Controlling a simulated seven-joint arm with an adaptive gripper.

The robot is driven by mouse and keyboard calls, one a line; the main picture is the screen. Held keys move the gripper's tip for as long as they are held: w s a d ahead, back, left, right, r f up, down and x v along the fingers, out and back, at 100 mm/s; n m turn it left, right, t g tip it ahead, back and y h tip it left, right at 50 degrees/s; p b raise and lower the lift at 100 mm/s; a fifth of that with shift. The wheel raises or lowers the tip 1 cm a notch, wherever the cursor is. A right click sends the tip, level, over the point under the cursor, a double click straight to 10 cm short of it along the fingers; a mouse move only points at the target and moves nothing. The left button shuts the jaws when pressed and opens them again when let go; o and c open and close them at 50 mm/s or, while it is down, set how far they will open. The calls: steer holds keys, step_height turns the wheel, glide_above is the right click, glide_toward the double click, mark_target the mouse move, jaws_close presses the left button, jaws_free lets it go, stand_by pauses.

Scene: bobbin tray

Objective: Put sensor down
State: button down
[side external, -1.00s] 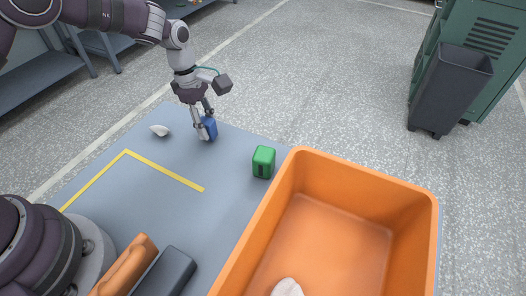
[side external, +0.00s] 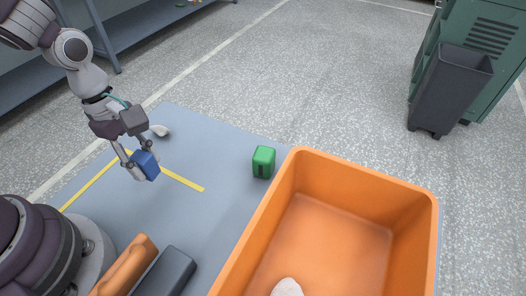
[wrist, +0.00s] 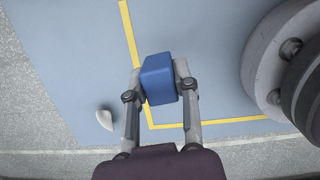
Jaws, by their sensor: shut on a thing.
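The task names a sensor; the thing in my gripper is a small blue block (side external: 146,165), which I take to be it. My gripper (side external: 138,168) is shut on the block, with a finger on each side. In the wrist view the blue block (wrist: 158,78) sits between the fingertips of my gripper (wrist: 159,88), above the corner of the yellow tape line (wrist: 148,110). In the side view it is over the left part of the blue-grey table (side external: 215,200), near that corner. The gap under the block cannot be told exactly.
A green block (side external: 263,162) stands beside the large orange bin (side external: 368,177), which holds a white object (side external: 287,287). Another white object (side external: 160,131) lies at the table's far edge. An orange item (side external: 126,265) and a dark grey item (side external: 166,271) lie in front. The middle is clear.

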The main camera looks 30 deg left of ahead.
steer(key=m, duration=0.1)
glide_toward(219, 205)
steer(key=f, duration=0.4)
steer(key=d+f, duration=0.1)
steer(key=f, duration=0.1)
steer(key=shift+w+f, duration=0.1)
steer(key=shift+w, duration=0.05)
steer(key=shift+f, duration=0.1)
steer(key=c, duration=0.9)
jaws_free()
steer(key=shift+o, duration=0.2)
